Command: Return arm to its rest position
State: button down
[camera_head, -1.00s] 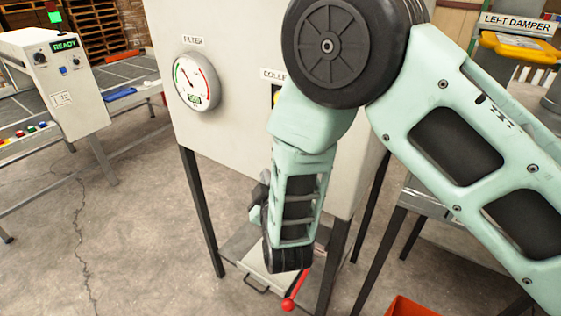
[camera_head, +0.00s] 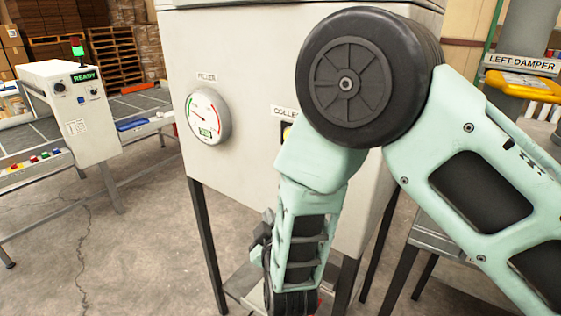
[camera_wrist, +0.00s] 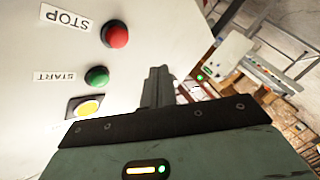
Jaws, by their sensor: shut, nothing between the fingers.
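My mint-green arm bends down in front of a white cabinet (camera_head: 245,110) in the head view. My gripper (camera_head: 258,240) is at the lower end of the arm, partly hidden behind my wrist. In the wrist view my gripper (camera_wrist: 158,82) shows as dark fingers closed together, with nothing visible between them. The fingers point along the white panel, beside a green START button (camera_wrist: 97,76) and a red STOP button (camera_wrist: 115,34). I see no contact with either button.
A round FILTER gauge (camera_head: 208,117) is on the cabinet front. A yellow round light (camera_wrist: 88,107) is on the panel. A white READY console (camera_head: 72,105) stands left. A yellow handle (camera_head: 525,86) is under the LEFT DAMPER label (camera_head: 522,64). Open concrete floor lies front left.

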jog(key=s+r+m+g+y+b, duration=0.2)
jog(key=s+r+g+y+b, duration=0.1)
jog(key=s+g, duration=0.85)
jog(key=s+d+r+m+g+h+b, duration=0.1)
jog(key=s+d+g+h, duration=0.4)
jog(key=s+d, duration=0.9)
jog(key=s+r, duration=0.1)
jog(key=s, duration=0.2)
jog(key=shift+d, duration=0.2)
